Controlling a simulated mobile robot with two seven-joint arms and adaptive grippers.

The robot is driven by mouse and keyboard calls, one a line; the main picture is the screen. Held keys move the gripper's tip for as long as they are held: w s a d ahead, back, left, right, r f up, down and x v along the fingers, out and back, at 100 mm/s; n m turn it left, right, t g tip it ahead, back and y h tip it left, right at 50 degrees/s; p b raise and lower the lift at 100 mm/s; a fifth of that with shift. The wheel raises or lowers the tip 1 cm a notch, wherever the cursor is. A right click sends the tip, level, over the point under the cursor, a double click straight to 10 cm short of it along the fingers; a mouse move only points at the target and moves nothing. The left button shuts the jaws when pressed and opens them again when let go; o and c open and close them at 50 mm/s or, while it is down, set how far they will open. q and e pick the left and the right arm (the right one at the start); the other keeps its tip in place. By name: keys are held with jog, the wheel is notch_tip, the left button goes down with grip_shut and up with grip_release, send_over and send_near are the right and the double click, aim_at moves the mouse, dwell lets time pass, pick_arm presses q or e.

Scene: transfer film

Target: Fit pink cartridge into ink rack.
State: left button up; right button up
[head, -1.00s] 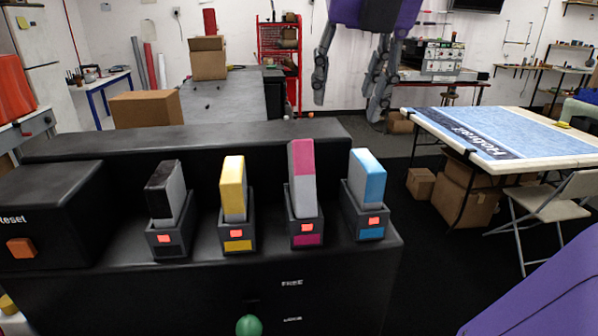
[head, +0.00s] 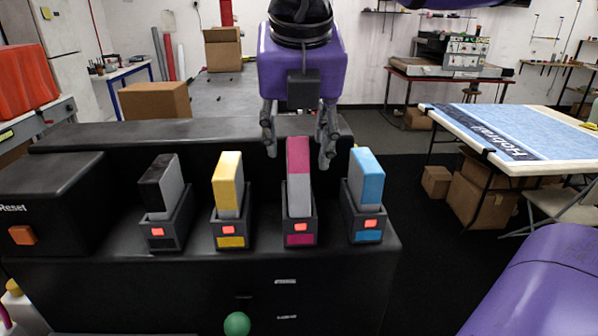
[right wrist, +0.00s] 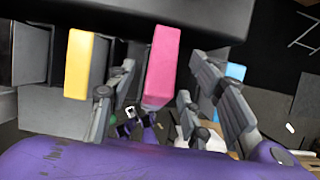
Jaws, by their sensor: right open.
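The pink cartridge (head: 298,160), magenta on top and grey below, stands upright in the pink-labelled slot of the black ink rack (head: 200,275). Its top sits higher than its neighbours. My right gripper (head: 298,150) is open, pointing down with one finger on each side of the cartridge's upper part. I cannot tell whether either finger touches it. In the right wrist view the pink cartridge (right wrist: 163,65) shows between the spread fingers (right wrist: 163,95). My left gripper is in neither view.
Black (head: 158,180), yellow (head: 228,180) and cyan (head: 367,177) cartridges stand in neighbouring slots; yellow and cyan are close to my fingers. Orange lights glow on the slots. A Reset box (head: 45,205) is at left, a green knob (head: 237,324) below. A raised ledge runs behind.

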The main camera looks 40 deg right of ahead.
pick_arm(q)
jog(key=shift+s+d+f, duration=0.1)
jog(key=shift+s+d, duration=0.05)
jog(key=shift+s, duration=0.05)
pick_arm(e)
jog(key=shift+w+d+f, duration=0.15)
jog(key=shift+w+f, duration=0.05)
jog(key=shift+f, duration=0.25)
grip_shut()
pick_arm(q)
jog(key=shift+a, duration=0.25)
pick_arm(e)
jog(key=shift+r, duration=0.1)
jog(key=shift+r, duration=0.6)
pick_arm(q)
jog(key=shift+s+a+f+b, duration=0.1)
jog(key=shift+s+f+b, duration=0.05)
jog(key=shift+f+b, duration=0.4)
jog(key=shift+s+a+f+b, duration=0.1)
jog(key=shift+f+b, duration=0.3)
jog(key=shift+b, duration=0.15)
pick_arm(e)
jog(key=s+a+r, duration=0.9)
jog(key=a+r, duration=0.1)
jog(key=r, duration=0.1)
jog(key=shift+a+r, duration=0.35)
